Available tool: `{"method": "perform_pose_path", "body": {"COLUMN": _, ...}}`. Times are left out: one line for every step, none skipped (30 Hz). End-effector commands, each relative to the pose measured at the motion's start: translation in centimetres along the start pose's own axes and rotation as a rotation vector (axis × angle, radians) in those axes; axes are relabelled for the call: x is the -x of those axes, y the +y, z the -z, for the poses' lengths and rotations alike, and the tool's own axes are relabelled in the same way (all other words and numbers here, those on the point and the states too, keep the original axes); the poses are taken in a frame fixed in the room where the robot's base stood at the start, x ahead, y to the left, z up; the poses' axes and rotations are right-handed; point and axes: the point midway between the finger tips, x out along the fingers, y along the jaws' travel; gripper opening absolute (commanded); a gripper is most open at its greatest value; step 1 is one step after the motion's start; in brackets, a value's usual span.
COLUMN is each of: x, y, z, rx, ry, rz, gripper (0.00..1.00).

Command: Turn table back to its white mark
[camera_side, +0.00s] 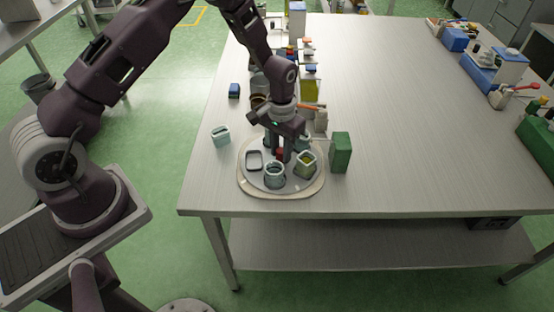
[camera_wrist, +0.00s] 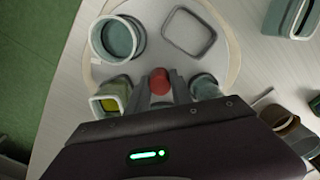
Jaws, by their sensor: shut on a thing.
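The round pale turntable (camera_side: 281,191) lies near the table's front left corner; its rim also shows in the wrist view (camera_wrist: 236,50). A red knob (camera_wrist: 160,80) stands at its middle. My gripper (camera_side: 281,156) points down over the middle and is shut on the knob, a finger on each side. The turntable bears a round grey-green jar (camera_side: 275,177), a squarish jar with yellow-green contents (camera_side: 306,164) and an empty dark-edged square outline (camera_side: 254,160). Another jar (camera_wrist: 205,86) is partly hidden by my gripper. A small white patch (camera_wrist: 97,61) shows at the rim by the round jar.
A green box (camera_side: 341,153) stands close to the turntable's right. A pale green container (camera_side: 221,136) stands to its left. Several bottles and a brown jar (camera_wrist: 283,118) crowd behind.

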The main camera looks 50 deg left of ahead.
Motion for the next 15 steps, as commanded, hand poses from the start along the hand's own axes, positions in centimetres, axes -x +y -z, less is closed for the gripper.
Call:
{"method": "perform_pose_path", "body": {"x": -0.01, "y": -0.02, "z": 0.05, "rx": -0.141, "ry": 0.001, "rz": -0.002, "gripper": 0.0}}
{"method": "perform_pose_path", "body": {"x": -0.02, "y": 0.0, "z": 0.04, "rx": -0.219, "ry": 0.001, "rz": -0.002, "gripper": 0.0}}
{"method": "perform_pose_path", "body": {"x": -0.01, "y": 0.01, "z": 0.05, "rx": -0.297, "ry": 0.001, "rz": -0.001, "gripper": 0.0}}
{"method": "perform_pose_path", "body": {"x": -0.01, "y": -0.01, "z": 0.05, "rx": -0.337, "ry": 0.001, "rz": -0.001, "gripper": 0.0}}
{"method": "perform_pose_path", "body": {"x": -0.01, "y": 0.0, "z": 0.04, "rx": -0.362, "ry": 0.001, "rz": -0.001, "gripper": 0.0}}
{"method": "perform_pose_path", "body": {"x": 0.0, "y": 0.03, "z": 0.03, "rx": -0.378, "ry": 0.001, "rz": -0.001, "gripper": 0.0}}
{"method": "perform_pose_path", "body": {"x": 0.0, "y": 0.03, "z": 0.02, "rx": -0.38, "ry": 0.001, "rz": -0.001, "gripper": 0.0}}
{"method": "perform_pose_path", "body": {"x": 0.0, "y": 0.03, "z": 0.01, "rx": -0.379, "ry": 0.0, "rz": 0.0, "gripper": 0.0}}
{"method": "perform_pose_path", "body": {"x": 0.0, "y": 0.03, "z": 0.01, "rx": -0.377, "ry": 0.0, "rz": 0.0, "gripper": 0.0}}
{"method": "perform_pose_path", "body": {"x": 0.0, "y": 0.03, "z": 0.0, "rx": -0.377, "ry": 0.0, "rz": 0.0, "gripper": 0.0}}
{"method": "perform_pose_path", "body": {"x": 0.0, "y": 0.03, "z": 0.0, "rx": -0.376, "ry": 0.0, "rz": 0.0, "gripper": 0.0}}
{"method": "perform_pose_path", "body": {"x": -0.01, "y": 0.03, "z": 0.0, "rx": -0.375, "ry": 0.0, "rz": 0.0, "gripper": 0.0}}
{"method": "perform_pose_path", "body": {"x": 0.0, "y": 0.03, "z": 0.0, "rx": -0.375, "ry": 0.0, "rz": 0.0, "gripper": 0.0}}
{"method": "perform_pose_path", "body": {"x": -0.01, "y": 0.03, "z": -0.01, "rx": -0.374, "ry": 0.0, "rz": 0.0, "gripper": 0.0}}
{"method": "perform_pose_path", "body": {"x": -0.01, "y": 0.03, "z": -0.01, "rx": -0.374, "ry": 0.0, "rz": 0.0, "gripper": 0.0}}
